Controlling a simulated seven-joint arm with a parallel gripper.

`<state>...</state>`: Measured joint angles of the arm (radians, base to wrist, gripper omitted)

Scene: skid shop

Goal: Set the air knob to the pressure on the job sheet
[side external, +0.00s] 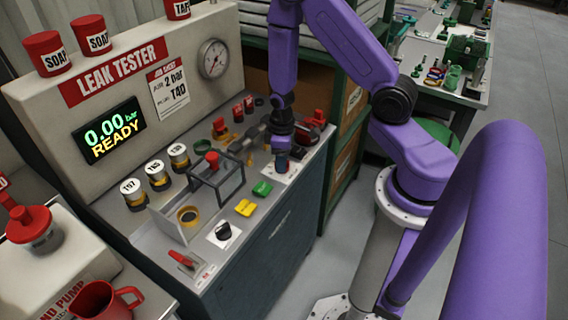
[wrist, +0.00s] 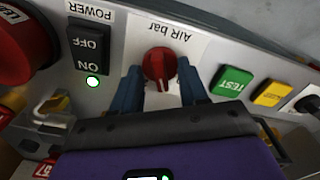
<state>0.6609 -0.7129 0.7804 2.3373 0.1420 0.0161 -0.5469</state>
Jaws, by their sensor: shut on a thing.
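The red air knob (wrist: 158,64) sits on a white plate labelled "AIR bar" in the wrist view. My gripper (wrist: 160,82) is shut on it, with one blue finger on each side. In the side external view my gripper (side external: 282,158) is down at the right end of the bench and mostly hides the knob. The knob's scale and pointer setting cannot be read. The job sheet (side external: 168,86) on the tester's front reads air 2 bar and plug T40. The display (side external: 108,131) reads 0.00 bar READY. A round gauge (side external: 213,58) is too small to read.
In the wrist view a green TEST button (wrist: 232,81) and a yellow button (wrist: 271,93) lie right of the knob. A black power switch (wrist: 90,48) with a lit green lamp is left. A metal frame fixture (side external: 228,180) stands left of my gripper.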

